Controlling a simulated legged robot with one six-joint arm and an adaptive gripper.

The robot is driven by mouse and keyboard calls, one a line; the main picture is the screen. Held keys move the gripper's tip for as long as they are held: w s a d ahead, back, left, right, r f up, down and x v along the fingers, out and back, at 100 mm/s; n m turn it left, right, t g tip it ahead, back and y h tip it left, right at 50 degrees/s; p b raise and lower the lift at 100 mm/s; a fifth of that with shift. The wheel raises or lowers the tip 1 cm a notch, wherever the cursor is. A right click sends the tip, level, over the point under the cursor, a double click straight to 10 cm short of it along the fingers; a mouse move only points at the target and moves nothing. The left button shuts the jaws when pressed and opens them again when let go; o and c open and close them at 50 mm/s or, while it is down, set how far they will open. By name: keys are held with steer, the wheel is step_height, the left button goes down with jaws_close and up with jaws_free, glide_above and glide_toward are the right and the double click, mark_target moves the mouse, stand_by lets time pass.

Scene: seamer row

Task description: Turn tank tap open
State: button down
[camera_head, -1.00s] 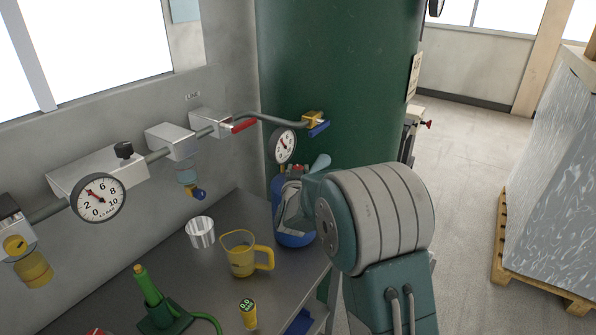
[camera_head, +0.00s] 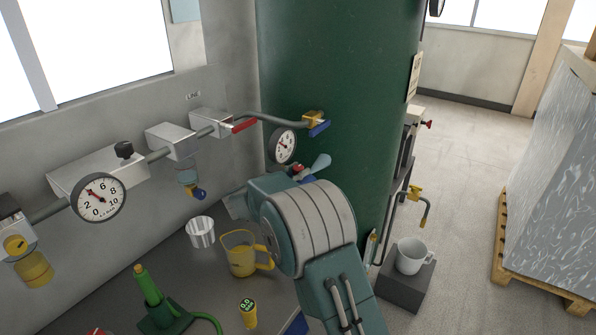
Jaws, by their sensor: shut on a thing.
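A brass tank tap (camera_head: 415,193) with a bent spout stands out from the lower right side of the green tank (camera_head: 335,70). A white mug (camera_head: 410,255) stands upright below its spout. My arm reaches to the left, away from this tap. A yellow valve (camera_head: 312,117) with a blue lever (camera_head: 319,129) sits higher on the tank's left side.
The mug stands on a dark block (camera_head: 400,292). A wrapped pallet load (camera_head: 550,180) is at right. Floor between block and pallet is clear.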

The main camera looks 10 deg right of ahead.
steer(key=shift+w+a+r+m, duration=0.1)
steer(key=shift+a+r+m, duration=0.1)
steer(key=shift+m, duration=0.1)
stand_by(0.4)
steer(key=shift+c, duration=1.5)
jaws_free()
steer(key=shift+f+g, duration=0.1)
steer(key=shift+g, duration=0.3)
steer(key=shift+s+a, duration=0.25)
steer(key=shift+a, duration=0.1)
steer(key=v, duration=1.1)
steer(key=shift+a+f, duration=0.15)
steer(key=shift+f, duration=0.15)
